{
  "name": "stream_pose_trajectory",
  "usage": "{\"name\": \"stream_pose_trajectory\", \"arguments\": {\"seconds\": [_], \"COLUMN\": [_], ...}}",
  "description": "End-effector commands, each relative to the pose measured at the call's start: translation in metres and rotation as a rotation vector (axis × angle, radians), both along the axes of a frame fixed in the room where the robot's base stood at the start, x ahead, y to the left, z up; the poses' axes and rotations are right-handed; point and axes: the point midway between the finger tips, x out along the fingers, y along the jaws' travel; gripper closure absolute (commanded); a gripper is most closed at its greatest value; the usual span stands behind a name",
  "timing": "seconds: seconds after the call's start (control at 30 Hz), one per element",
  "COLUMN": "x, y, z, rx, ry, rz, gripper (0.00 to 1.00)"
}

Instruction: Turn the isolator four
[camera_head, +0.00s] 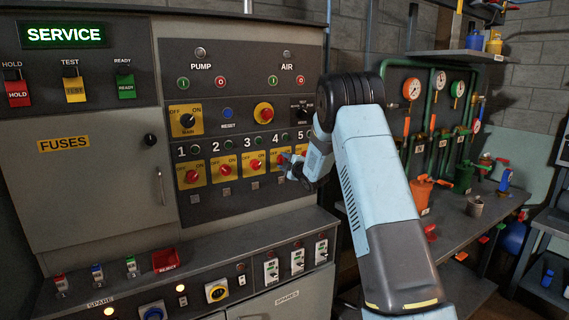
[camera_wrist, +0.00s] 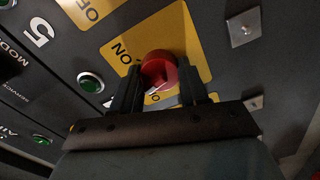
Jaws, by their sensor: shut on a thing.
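Isolator four's red knob (camera_wrist: 159,69) sits on a yellow plate (camera_wrist: 188,30) marked ON, with a green lamp (camera_wrist: 90,82) beside it. My gripper (camera_wrist: 163,84) is shut on this knob, one dark finger on each side. In the head view my gripper (camera_head: 293,166) reaches the panel under the number 4, and it covers much of isolator four's yellow plate. A bit of red shows at its left edge. The knob's exact pointing angle is hidden by the fingers.
Isolators one (camera_head: 192,176), two (camera_head: 226,170) and three (camera_head: 255,164) stand in a row to the left. Isolator five's plate (camera_head: 299,147) is close on the right, partly covered by my arm. A grey ledge (camera_head: 200,240) juts out below the panel.

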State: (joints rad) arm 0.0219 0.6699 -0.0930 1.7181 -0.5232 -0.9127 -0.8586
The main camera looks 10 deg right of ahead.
Motion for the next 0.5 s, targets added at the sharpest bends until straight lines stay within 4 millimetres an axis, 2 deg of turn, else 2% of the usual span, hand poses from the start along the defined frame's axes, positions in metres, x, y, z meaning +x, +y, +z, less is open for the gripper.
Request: {"name": "stream_pose_trajectory", "arguments": {"seconds": [0.5], "x": [-0.0012], "y": [0.0038], "z": [-0.0066], "rx": [-0.382], "ry": [-0.116], "rz": [0.006], "gripper": [0.87]}}
